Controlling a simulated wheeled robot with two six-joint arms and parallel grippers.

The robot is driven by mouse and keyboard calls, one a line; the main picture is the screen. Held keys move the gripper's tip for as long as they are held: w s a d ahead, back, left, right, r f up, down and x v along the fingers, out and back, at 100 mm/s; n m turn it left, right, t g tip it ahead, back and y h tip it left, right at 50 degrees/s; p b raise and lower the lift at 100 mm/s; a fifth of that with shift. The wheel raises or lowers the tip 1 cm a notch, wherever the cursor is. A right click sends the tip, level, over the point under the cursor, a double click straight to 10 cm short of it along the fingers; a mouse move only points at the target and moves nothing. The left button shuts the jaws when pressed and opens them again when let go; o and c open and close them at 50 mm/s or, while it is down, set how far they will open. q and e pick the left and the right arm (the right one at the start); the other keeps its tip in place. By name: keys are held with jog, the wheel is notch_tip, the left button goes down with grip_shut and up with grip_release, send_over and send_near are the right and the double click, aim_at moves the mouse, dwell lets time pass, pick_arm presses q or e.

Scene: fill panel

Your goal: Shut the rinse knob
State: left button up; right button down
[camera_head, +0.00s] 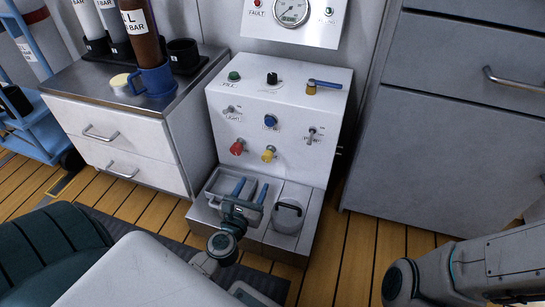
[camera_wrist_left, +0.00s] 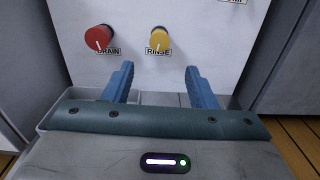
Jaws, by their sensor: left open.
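The yellow rinse knob (camera_head: 268,154) is on the lower front of the white panel, right of the red drain knob (camera_head: 238,147). In the left wrist view the rinse knob (camera_wrist_left: 159,39) shows above its RINSE label, with its lower end pointing down, slightly left. My left gripper (camera_head: 250,190) is open and empty, below and in front of the knob and apart from it. Its blue fingers also show in the left wrist view (camera_wrist_left: 160,86), spread to either side below the knob. My right gripper is out of view; only part of my right arm shows at lower right.
A blue knob (camera_head: 270,121) and a pump switch (camera_head: 311,134) sit higher on the panel. A blue-handled valve (camera_head: 322,84) is on its top. A counter with drawers (camera_head: 120,140) stands left.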

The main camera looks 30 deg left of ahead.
aim_at(266, 158)
pick_arm(q)
jog(key=x, duration=1.1)
jog(key=shift+w+a+r+b, duration=0.1)
jog(key=shift+w+a+b, duration=0.1)
jog(key=shift+w+b, duration=0.1)
jog(key=shift+s, duration=0.1)
jog(key=c, duration=1)
